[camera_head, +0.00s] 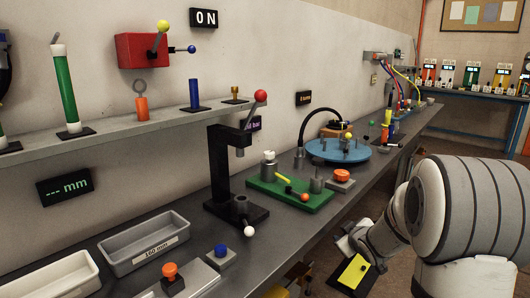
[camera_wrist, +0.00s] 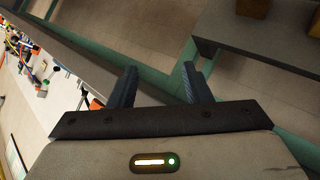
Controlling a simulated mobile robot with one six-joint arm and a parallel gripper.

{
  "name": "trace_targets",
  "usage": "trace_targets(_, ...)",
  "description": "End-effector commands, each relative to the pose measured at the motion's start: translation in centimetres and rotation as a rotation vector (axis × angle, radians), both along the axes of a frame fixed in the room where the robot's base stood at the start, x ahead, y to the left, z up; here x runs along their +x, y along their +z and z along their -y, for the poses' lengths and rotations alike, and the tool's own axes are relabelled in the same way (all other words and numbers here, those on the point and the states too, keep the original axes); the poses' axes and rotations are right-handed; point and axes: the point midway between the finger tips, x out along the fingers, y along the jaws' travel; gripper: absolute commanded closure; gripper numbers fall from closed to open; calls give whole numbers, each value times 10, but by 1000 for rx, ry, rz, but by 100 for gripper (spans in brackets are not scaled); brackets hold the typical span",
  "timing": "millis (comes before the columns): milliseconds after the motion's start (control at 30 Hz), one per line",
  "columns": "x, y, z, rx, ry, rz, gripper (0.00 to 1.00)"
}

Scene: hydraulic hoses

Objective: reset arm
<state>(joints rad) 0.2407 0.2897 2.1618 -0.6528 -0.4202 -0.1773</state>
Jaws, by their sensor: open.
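My gripper (camera_wrist: 158,82) shows in the wrist view with its two dark fingers apart and nothing between them. In the head view my white arm (camera_head: 455,210) is folded at the right, in front of the bench. The fingers cannot be made out there. A yellow plate (camera_head: 353,271) shows by the arm's lower end; I cannot tell what it belongs to.
A long grey bench (camera_head: 185,230) runs along the wall. It carries a grey bin (camera_head: 145,247), a black lever press (camera_head: 228,175), a green fixture board (camera_head: 290,195) and a blue round table (camera_head: 338,150). A shelf (camera_head: 110,135) is above.

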Motion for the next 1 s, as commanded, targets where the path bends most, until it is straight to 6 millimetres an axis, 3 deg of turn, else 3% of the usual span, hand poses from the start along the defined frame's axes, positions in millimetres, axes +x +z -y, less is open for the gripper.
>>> trace_targets(33,-16,42,-3,6,-53,-37,56)
trace_targets(100,-42,71,-4,27,-138,-105,56)
trace_targets(267,-114,129,-16,102,-313,-276,56)
trace_targets(500,-239,196,-53,255,-499,-561,56)
trace_targets(600,-283,212,-69,308,-538,-667,56)
trace_targets(733,-321,223,-84,350,-563,-765,56)
trace_targets(833,-335,225,-89,365,-571,-802,56)
trace_targets(1000,-338,223,-90,369,-574,-812,56)
